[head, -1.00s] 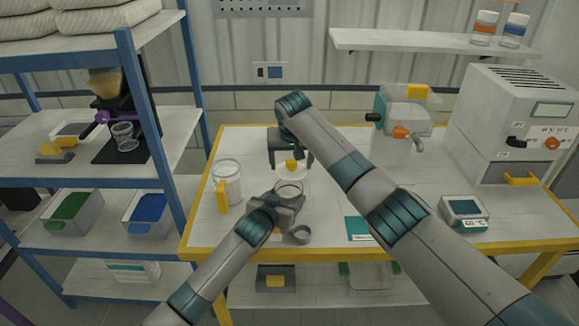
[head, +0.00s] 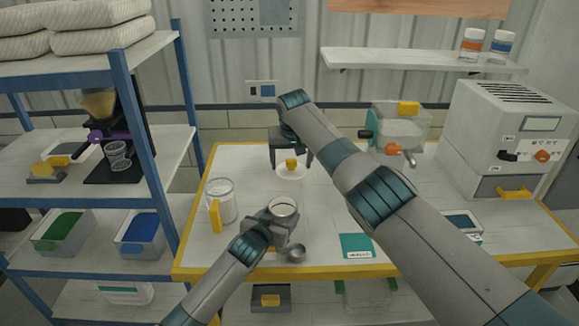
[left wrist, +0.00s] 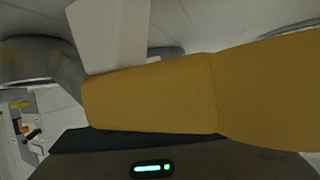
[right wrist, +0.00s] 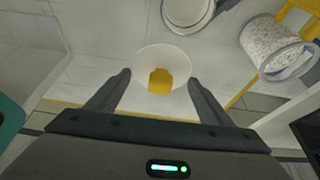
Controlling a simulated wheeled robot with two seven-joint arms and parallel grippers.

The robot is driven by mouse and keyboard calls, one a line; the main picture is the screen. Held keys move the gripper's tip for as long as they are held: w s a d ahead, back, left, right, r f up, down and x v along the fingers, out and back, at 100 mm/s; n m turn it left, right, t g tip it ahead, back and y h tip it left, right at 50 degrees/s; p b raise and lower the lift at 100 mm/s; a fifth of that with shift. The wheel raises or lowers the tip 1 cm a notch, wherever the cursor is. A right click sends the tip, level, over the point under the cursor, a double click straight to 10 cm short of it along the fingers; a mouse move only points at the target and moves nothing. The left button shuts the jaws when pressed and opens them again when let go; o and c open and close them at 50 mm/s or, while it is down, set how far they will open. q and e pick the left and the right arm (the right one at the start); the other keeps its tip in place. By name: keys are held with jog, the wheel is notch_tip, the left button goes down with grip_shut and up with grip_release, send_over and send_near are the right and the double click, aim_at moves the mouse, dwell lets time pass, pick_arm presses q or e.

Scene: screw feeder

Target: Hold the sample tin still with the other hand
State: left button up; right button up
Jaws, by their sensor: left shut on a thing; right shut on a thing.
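The sample tin (head: 284,207) is a round, pale, open-topped vessel standing near the middle of the table. My left gripper (head: 280,222) is shut on it from the front. In the left wrist view a large yellow piece (left wrist: 160,100) fills the picture close to the jaws, so the exact grip is hidden. My right gripper (head: 291,158) is beyond the tin, shut on a white disc-shaped lid (head: 291,171) with a yellow knob. In the right wrist view the lid (right wrist: 162,62) lies between the fingers, apart from the tin (right wrist: 188,10).
A clear jar of white grains (head: 223,199) with a yellow handle stands left of the tin. A small grey cup (head: 296,253) lies just in front. A teal card (head: 356,246) is to the right. A machine (head: 400,127) and a grey-white oven (head: 505,135) stand behind my right arm.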

pick_arm(q)
jog(key=shift+s+f, duration=0.2)
jog(key=shift+f, duration=0.35)
jog(key=o, duration=1.3)
pick_arm(e)
jog(key=shift+w, duration=0.1)
pick_arm(q)
jog(key=shift+o, duration=0.4)
jog(key=shift+w+r, duration=0.1)
jog(key=shift+r, duration=0.1)
jog(key=shift+a+r, duration=0.1)
pick_arm(e)
jog(key=shift+w+f, duration=0.1)
pick_arm(q)
jog(key=shift+s+a+r, duration=0.2)
jog(key=shift+s+r, duration=0.1)
jog(key=shift+s, duration=0.35)
jog(key=v, duration=1)
jog(key=shift+s+r, duration=0.1)
jog(key=shift+s, duration=0.05)
